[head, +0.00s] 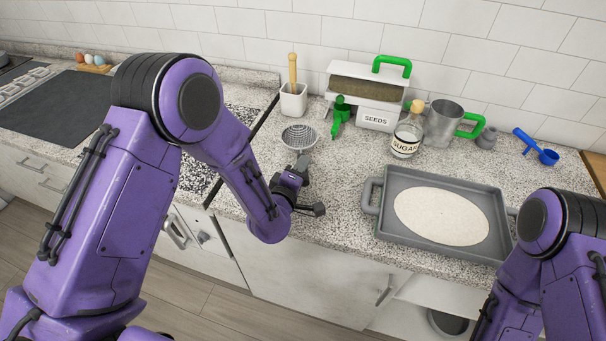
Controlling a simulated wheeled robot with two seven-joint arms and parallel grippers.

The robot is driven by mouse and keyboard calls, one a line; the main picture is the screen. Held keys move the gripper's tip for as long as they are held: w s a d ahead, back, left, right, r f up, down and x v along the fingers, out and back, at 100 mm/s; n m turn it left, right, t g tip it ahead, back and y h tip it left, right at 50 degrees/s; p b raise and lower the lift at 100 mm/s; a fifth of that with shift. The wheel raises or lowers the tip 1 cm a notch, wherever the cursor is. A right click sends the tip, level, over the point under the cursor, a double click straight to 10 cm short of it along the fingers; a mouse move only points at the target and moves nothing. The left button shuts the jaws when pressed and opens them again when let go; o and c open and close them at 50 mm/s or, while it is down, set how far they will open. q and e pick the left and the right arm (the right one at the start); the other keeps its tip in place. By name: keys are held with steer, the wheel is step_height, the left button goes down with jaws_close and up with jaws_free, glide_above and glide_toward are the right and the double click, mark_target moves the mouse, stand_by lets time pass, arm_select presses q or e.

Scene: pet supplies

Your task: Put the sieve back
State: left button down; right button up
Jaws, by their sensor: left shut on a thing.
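The sieve (299,136) is a grey mesh bowl above the speckled counter, left of the middle. Its short handle runs down toward my left gripper (300,176). My left gripper is shut on the sieve at the handle end; the fingers are small and partly hidden. Whether the bowl touches the counter I cannot tell. My right arm shows at the lower right, but its gripper is out of view.
A grey tray (374,207) with a pale layer lies to the right. Behind stand a white pot (292,103) with a wooden handle, a green scoop (340,113), a seeds box (376,119), a sugar jar (405,141) and a grey jug (443,119). A blue scoop (548,156) lies far right.

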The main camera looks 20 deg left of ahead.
arm_select(q)
step_height(320, 180, down, 3)
steer(key=shift+s+r, duration=0.1)
steer(key=shift+r, duration=0.1)
steer(key=shift+f, duration=0.1)
steer(key=shift+f, duration=0.15)
steer(key=c, duration=0.8)
jaws_free()
steer(key=shift+c, duration=0.2)
steer(key=shift+r, duration=0.25)
steer(key=s+b, duration=0.1)
steer(key=s, duration=0.2)
steer(key=s+r+b, duration=0.1)
steer(key=s, duration=0.3)
steer(key=s+b, duration=0.1)
steer(key=s, duration=0.3)
steer(key=shift+s+a+r, duration=0.2)
steer(key=shift+a+r, duration=0.15)
steer(key=shift+a, duration=0.05)
steer(key=shift+s+r, duration=0.1)
steer(key=shift+s, duration=0.1)
